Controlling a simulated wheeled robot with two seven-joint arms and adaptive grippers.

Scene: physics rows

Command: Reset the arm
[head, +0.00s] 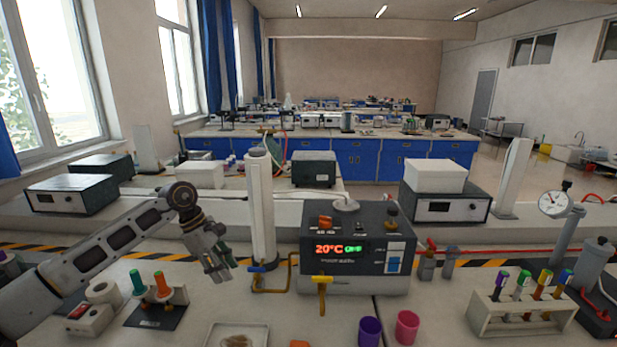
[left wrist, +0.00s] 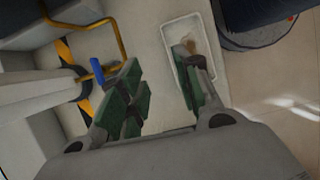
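My left arm reaches in from the left in the head view. Its left gripper (head: 219,264) hangs above the bench, to the left of the grey water-bath box. In the left wrist view the left gripper (left wrist: 163,92) has its green-padded fingers spread apart, with nothing between them. A shallow white tray (left wrist: 177,62) lies below and beyond the fingers there. The tray also shows at the bottom of the head view (head: 212,338). My right gripper shows in neither view.
The grey box (head: 352,283) with a 20°C display stands at the centre, with a brass tap (head: 321,283) in front. A white column (head: 261,210) stands close by the left gripper. A test-tube rack (head: 487,325), purple cup (head: 369,331) and pink cup (head: 406,327) stand at the right.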

